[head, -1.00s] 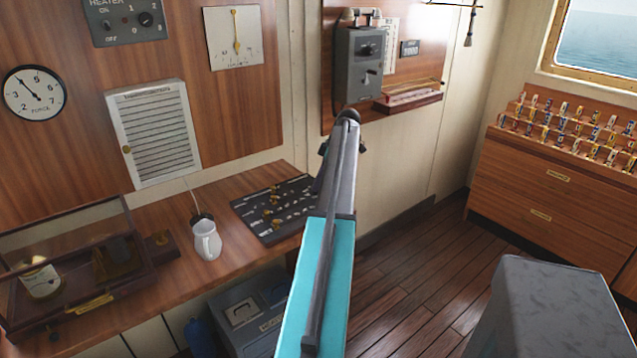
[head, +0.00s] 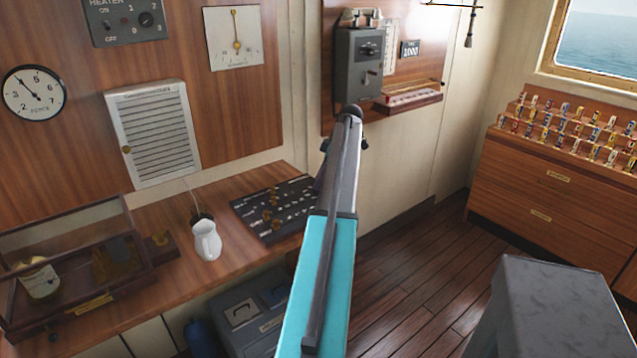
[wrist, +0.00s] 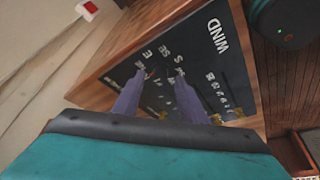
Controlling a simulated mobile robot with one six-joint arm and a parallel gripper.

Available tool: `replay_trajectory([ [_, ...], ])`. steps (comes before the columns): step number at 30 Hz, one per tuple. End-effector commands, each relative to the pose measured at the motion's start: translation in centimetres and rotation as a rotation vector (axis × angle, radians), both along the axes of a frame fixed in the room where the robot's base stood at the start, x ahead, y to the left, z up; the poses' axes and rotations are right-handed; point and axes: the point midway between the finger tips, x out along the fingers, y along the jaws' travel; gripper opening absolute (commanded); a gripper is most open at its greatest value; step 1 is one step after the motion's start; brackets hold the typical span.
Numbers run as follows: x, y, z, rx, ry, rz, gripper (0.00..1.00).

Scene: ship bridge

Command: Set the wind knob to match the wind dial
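The round white dial (head: 34,93) marked FORCE hangs on the wood wall at the left of the head view. Its dark needle points to the upper left. The black knob panel (head: 245,207) lies on the desk with several brass knobs (head: 268,217), its right end hidden by my arm. In the wrist view the panel (wrist: 218,62) carries the word WIND and compass letters. My gripper (wrist: 163,76) is over these letters, its two purple fingers apart. I see no knob clearly between them, and contact cannot be told.
A grey telephone box (head: 358,68) is on the wall behind my arm. The floor (head: 400,270) at right is partly clear.

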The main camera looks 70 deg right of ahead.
Motion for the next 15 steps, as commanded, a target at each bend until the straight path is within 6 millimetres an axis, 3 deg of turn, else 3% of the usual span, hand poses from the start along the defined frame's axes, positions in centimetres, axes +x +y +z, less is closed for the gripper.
replay_trajectory([
  [15, -3.0, -0.9, 7.4, -0.002, 0.0, -0.001, 0.38],
])
